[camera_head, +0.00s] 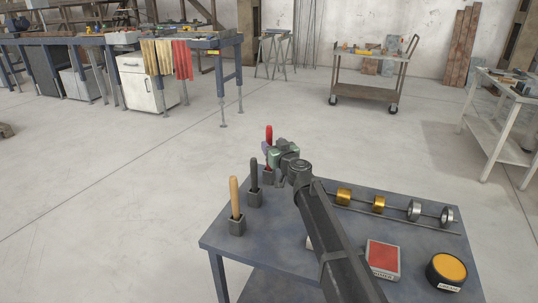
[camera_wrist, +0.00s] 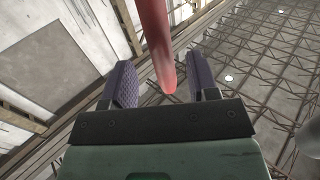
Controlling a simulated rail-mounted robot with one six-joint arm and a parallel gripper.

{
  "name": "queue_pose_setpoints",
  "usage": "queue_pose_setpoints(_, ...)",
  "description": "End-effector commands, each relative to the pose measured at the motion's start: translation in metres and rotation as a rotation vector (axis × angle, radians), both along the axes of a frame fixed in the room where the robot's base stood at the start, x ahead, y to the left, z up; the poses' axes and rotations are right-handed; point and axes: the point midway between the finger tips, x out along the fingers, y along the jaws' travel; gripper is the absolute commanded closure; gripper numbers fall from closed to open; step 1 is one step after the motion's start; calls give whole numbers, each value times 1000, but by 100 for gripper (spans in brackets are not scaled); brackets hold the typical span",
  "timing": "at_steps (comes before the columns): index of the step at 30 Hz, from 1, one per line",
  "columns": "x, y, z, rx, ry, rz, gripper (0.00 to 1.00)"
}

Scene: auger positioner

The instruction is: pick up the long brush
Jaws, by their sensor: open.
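Three upright handles stand in small dark holders along the left edge of the grey table: a tan wooden one (camera_head: 234,195), a black one (camera_head: 254,174) and a red one (camera_head: 269,134) farthest back. I cannot tell from labels which is the long brush; any bristles are hidden. My gripper (camera_head: 267,149) is at the red handle, below its top. In the wrist view, the red handle (camera_wrist: 163,50) shows between my two purple fingers (camera_wrist: 161,82). The fingers are apart, with a visible gap on both sides of the handle. The red handle's lower part is partly hidden by my gripper.
The table (camera_head: 290,240) also holds a rod with gold and silver rings (camera_head: 379,204), a red-topped box (camera_head: 383,256) and a round orange-topped tin (camera_head: 449,268). Carts and workbenches stand farther back. The floor left of the table is clear.

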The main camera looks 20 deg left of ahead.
Motion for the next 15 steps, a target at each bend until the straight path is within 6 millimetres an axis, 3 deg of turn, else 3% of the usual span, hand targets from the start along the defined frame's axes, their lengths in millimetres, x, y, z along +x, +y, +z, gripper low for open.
queue_pose_setpoints(9, 33, 34, 1, 0, 0, -1, 46)
queue_pose_setpoints(15, 35, 37, 1, 0, 0, -1, 46)
